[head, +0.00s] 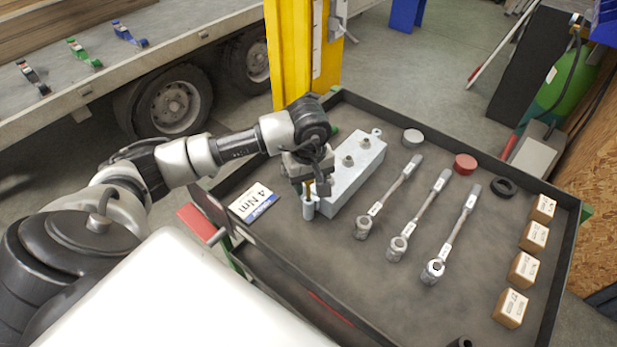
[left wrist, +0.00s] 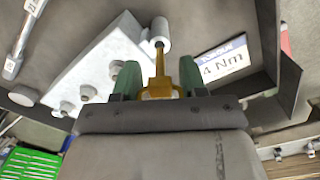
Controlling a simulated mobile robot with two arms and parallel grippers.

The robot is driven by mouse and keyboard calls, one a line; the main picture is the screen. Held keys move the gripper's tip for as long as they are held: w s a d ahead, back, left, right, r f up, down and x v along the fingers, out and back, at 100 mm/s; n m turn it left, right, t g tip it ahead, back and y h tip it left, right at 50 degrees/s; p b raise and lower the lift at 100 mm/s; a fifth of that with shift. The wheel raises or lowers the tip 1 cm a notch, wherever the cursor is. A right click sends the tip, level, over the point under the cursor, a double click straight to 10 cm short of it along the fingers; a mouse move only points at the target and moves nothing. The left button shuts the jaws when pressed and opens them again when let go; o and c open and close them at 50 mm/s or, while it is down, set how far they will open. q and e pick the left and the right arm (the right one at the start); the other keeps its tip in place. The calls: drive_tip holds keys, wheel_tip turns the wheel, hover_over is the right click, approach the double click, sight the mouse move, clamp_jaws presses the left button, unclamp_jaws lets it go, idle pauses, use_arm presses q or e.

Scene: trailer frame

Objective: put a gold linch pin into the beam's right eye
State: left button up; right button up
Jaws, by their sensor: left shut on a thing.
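The beam (head: 352,172) is a light grey block with bolts on top, lying in the tray; it also shows in the left wrist view (left wrist: 98,62). A pale cylindrical eye (head: 311,210) stands at its near end, seen with a dark hole in the left wrist view (left wrist: 160,32). A small eye (head: 377,132) shows at the far end. My left gripper (head: 310,186) is shut on a gold linch pin (left wrist: 159,72), above the near eye. The pin's tip is at the eye's mouth; I cannot tell whether it is inside. My right gripper is not in view.
The dark tray (head: 400,330) also holds several torque wrenches (head: 405,230), small boxes (head: 522,270), a red cap (head: 465,164) and a black ring (head: 503,187). A 4 Nm card (head: 253,202) lies left of the beam. A yellow post (head: 290,50) stands behind.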

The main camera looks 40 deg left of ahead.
sight(309, 197)
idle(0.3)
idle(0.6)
use_arm(q)
drive_tip(key=shift+f+b, duration=0.1)
drive_tip(key=shift+b, duration=0.25)
drive_tip(key=shift+f+b, duration=1.9)
drive_tip(key=shift+f, duration=0.15)
drive_tip(key=o, duration=0.9)
drive_tip(key=shift+r, duration=0.1)
wheel_tip(309, 197, up, 11)
drive_tip(key=shift+f, duration=0.1)
